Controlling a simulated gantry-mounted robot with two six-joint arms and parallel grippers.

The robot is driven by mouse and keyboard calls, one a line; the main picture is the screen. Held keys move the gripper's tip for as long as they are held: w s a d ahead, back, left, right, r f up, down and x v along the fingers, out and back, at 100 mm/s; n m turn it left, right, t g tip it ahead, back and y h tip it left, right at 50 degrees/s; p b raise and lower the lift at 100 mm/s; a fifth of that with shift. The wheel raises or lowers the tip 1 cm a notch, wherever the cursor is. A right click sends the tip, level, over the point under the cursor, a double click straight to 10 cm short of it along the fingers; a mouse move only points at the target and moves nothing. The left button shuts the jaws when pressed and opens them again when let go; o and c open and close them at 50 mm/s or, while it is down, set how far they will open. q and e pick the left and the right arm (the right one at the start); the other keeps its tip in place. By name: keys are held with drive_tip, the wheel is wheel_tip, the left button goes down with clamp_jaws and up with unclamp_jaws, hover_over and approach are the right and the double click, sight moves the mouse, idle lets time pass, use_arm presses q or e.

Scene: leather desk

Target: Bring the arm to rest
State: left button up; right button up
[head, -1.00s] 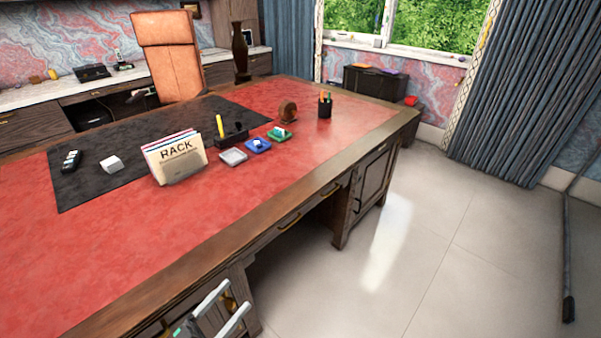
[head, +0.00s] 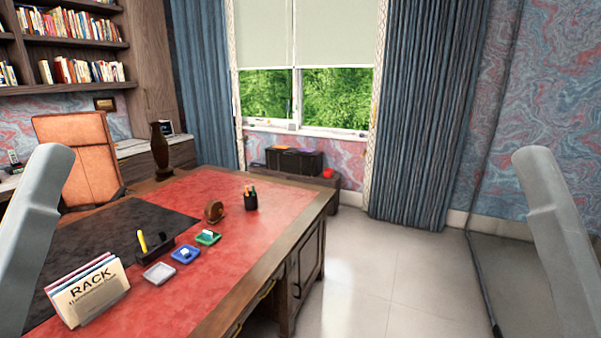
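Neither of my grippers shows in the head view now. Only two grey parts, which look like links of my own arms, stand up at the left and right edges of the picture. They are well apart, and neither touches the desk items in view. The desk (head: 238,259) has a red leather top and stretches from the lower left to the middle. Whether my grippers are open, or hold anything, is hidden.
A paper rack (head: 90,292), three small trays, a pen cup (head: 250,200), a round brown object (head: 214,211) and a vase (head: 160,150) stand on the desk side. An orange chair (head: 77,160) is behind.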

use_arm(q)
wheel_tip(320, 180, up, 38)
drive_tip(key=p, duration=3.6)
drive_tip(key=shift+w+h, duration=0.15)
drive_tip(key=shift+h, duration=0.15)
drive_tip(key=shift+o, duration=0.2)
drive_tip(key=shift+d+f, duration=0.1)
